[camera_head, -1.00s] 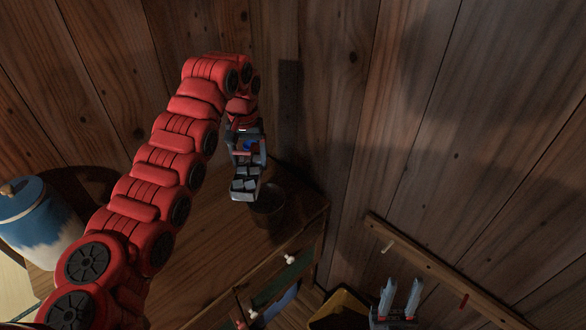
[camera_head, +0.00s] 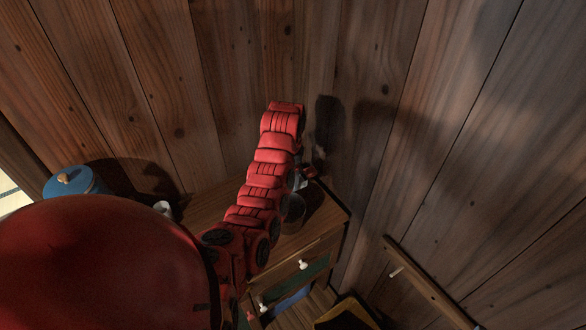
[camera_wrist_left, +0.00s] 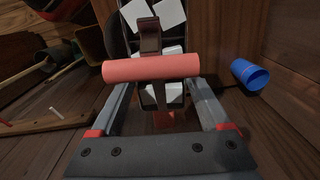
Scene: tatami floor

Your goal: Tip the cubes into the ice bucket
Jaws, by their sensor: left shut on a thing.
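My left gripper (camera_wrist_left: 163,84) is shut on a scoop whose pink cylindrical handle (camera_wrist_left: 150,67) crosses between the fingers in the left wrist view. Several white cubes (camera_wrist_left: 168,13) show beyond and below the handle, against the scoop's dark body. In the head view my own arm hides most of the gripper and scoop. Only a small red and grey part shows beside the arm's end, just above the dark ice bucket (camera_head: 293,212). The bucket stands on the wooden cabinet, partly covered by my arm. I cannot tell whether any cubes are inside it. My right gripper is not in view.
The wooden cabinet (camera_head: 327,222) stands in the corner against plank walls. A blue lidded jar (camera_head: 73,182) is at the left. A blue cup (camera_wrist_left: 250,75) lies at the right in the wrist view. A wooden peg rail (camera_head: 428,282) is on the right wall.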

